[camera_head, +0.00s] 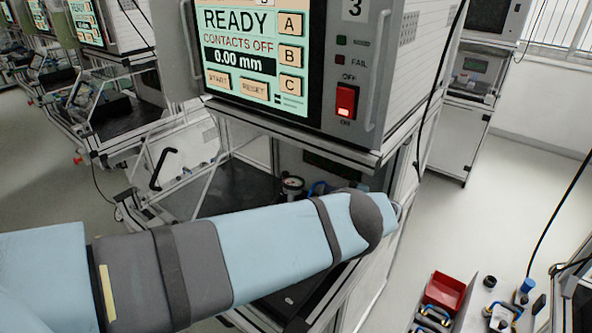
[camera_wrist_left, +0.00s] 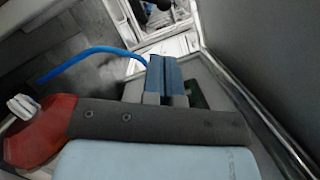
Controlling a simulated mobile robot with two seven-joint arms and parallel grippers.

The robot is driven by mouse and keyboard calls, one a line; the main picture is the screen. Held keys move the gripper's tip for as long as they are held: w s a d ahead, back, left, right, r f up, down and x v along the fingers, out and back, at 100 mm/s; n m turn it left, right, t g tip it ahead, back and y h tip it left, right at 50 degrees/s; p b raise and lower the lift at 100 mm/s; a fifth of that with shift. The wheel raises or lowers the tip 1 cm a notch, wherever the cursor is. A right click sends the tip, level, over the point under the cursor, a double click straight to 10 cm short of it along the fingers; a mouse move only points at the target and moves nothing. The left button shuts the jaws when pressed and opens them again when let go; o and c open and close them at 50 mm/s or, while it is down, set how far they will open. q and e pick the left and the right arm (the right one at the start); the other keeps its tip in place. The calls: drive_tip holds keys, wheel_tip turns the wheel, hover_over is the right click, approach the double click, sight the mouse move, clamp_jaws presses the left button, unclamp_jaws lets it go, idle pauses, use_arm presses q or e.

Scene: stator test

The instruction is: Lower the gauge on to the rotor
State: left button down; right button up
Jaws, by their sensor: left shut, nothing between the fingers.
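In the head view a small round dial gauge (camera_head: 292,184) shows inside the test station, just above my left forearm. Its lower part is hidden by the arm. I cannot make out the rotor in either view. Blue parts (camera_head: 318,188) show beside the gauge. My left arm reaches across the station's front from the left, and its gripper end is mostly hidden in the head view. In the left wrist view my left gripper (camera_wrist_left: 168,62) has two blue fingers, closed together with nothing between them. My right gripper is not in view.
The station's screen (camera_head: 253,55) reads READY, CONTACTS OFF, 0.00 mm. A red switch (camera_head: 346,101) sits beside it. A red bin (camera_head: 444,293) and small parts lie at the lower right. A blue hose (camera_wrist_left: 90,58) curves left of my fingers. Open floor lies right of the station.

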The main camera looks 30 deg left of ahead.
sight(298, 178)
use_arm(q)
drive_tip(key=shift+w+a, duration=0.1)
drive_tip(key=shift+a+r, duration=0.15)
drive_tip(key=shift+r, duration=0.05)
drive_tip(key=p+x, duration=0.5)
drive_tip(key=x, duration=0.3)
drive_tip(key=shift+s+a+r+p, duration=0.1)
drive_tip(key=shift+s+a+p, duration=0.1)
drive_tip(key=shift+a+p, duration=0.15)
drive_tip(key=shift+a, duration=0.2)
drive_tip(key=shift+s+a, duration=0.1)
drive_tip(key=shift+a, duration=0.1)
drive_tip(key=shift+a, duration=0.1)
